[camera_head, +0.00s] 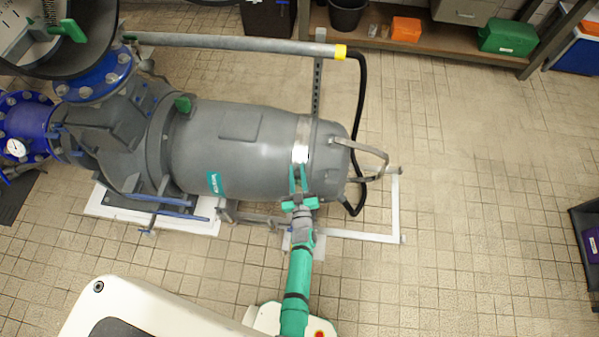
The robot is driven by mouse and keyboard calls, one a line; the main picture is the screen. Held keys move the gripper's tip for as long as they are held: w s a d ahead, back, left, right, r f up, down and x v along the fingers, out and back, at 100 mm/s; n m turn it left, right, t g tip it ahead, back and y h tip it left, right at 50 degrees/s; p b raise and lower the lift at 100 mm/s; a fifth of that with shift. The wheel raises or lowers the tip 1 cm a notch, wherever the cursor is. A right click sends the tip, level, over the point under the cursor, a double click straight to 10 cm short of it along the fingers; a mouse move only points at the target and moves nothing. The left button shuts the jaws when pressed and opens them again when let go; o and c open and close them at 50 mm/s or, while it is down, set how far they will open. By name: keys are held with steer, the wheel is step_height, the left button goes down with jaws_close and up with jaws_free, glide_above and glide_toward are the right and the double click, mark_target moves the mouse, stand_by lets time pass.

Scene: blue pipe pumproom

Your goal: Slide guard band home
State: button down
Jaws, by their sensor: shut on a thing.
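The guard band (304,131) is a light, shiny metal strip that wraps around the grey pump's motor housing (240,150) near its right end. My gripper (298,170) is at the front side of the housing, at the lower visible end of the band. Its two green fingers point up the picture and are shut on the band. The exact contact is small and partly hidden by the fingers. The far underside of the band is hidden by the housing.
A black hose (361,110) and a metal handle (370,152) are right of the pump. A white floor frame (396,205) lies below. Blue pipework (95,80) is at the left. A shelf (440,48) with boxes stands behind. Tiled floor is open at right.

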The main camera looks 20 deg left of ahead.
steer(key=shift+s+a, duration=0.1)
steer(key=shift+a, duration=0.2)
steer(key=c, duration=1.5)
jaws_free()
steer(key=shift+s+d, duration=0.15)
steer(key=shift+s, duration=0.1)
steer(key=v, duration=1)
steer(key=shift+s, duration=0.1)
